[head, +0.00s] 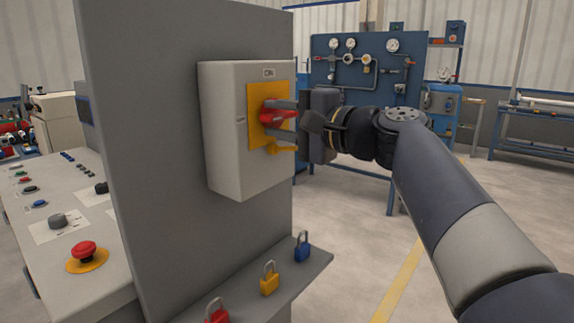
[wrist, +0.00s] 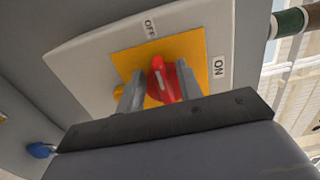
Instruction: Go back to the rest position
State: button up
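The red rotary handle (head: 276,116) sits on a yellow plate (head: 255,100) on the light grey switch box (head: 225,135). My gripper (head: 283,120) is at the handle, with one finger above it and one below. In the wrist view the red handle (wrist: 161,82) stands between the two fingers of my gripper (wrist: 160,90). A thin gap shows on its left side; whether the right finger touches it I cannot tell. The handle lies roughly along the direction of the OFF label (wrist: 150,25), with the ON label (wrist: 218,67) to the right.
A grey upright panel (head: 130,130) carries the box. Its ledge (head: 315,268) holds red, yellow and blue padlocks (head: 269,282). A control desk (head: 40,180) stands at left. A blue gauge board (head: 335,75) stands behind. Open floor (head: 350,260) lies to the right.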

jog(key=shift+d, duration=0.1)
jog(key=v, duration=1.1)
jog(key=x, duration=1.1)
jog(key=shift+a, duration=0.3)
jog(key=shift+d+r+m+p, duration=0.25)
jog(key=shift+r+m+p, duration=0.15)
jog(key=shift+p, duration=0.35)
jog(key=m+p, duration=0.2)
jog(key=shift+r+p, duration=0.2)
jog(key=shift+p, duration=0.15)
jog(key=shift+m, duration=0.5)
jog(key=shift+f, duration=0.1)
jog(key=shift+f, duration=0.1)
